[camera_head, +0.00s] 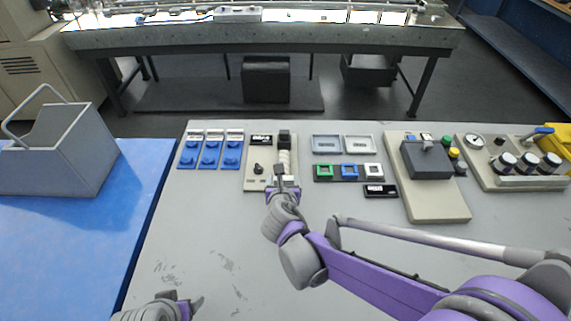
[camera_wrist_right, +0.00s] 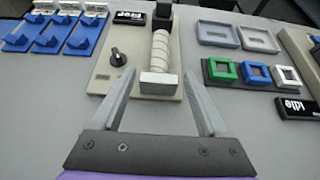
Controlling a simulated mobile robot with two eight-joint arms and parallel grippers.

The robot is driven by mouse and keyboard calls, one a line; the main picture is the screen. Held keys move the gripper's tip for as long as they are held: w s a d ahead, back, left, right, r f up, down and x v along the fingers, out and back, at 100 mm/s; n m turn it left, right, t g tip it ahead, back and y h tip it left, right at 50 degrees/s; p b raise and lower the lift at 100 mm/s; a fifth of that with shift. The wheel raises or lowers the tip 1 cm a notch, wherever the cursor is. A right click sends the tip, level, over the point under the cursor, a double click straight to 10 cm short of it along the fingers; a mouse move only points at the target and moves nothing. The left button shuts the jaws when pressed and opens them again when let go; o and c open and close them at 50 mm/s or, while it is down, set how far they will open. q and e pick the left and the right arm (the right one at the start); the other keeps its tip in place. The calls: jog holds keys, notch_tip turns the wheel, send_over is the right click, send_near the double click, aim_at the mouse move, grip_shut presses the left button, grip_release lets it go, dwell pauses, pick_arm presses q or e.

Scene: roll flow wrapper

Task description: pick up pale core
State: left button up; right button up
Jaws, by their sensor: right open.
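The pale core (camera_head: 284,160) is a cream, ribbed roll on a beige panel (camera_head: 257,178), between a black block at its far end and a grey block (camera_wrist_right: 158,85) at its near end. It also shows in the right wrist view (camera_wrist_right: 160,52). My right gripper (camera_head: 281,183) is open at the near end of the roll. In the wrist view, its fingers (camera_wrist_right: 159,78) stand apart on either side of the grey block, with the roll just beyond. My left gripper (camera_head: 183,304) is partly in view at the bottom left, away from the core; its jaw opening is unclear.
A black knob (camera_wrist_right: 116,57) and a small display (camera_wrist_right: 129,18) are beside the roll. Blue switches (camera_head: 210,152) are to the left; green, blue and white square buttons (camera_head: 348,170) to the right. A grey bin (camera_head: 60,152) stands on a blue surface. The front tabletop is clear.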

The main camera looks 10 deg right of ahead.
jog(key=x, duration=1)
jog(key=shift+c, duration=0.4)
grip_shut()
dwell(0.8)
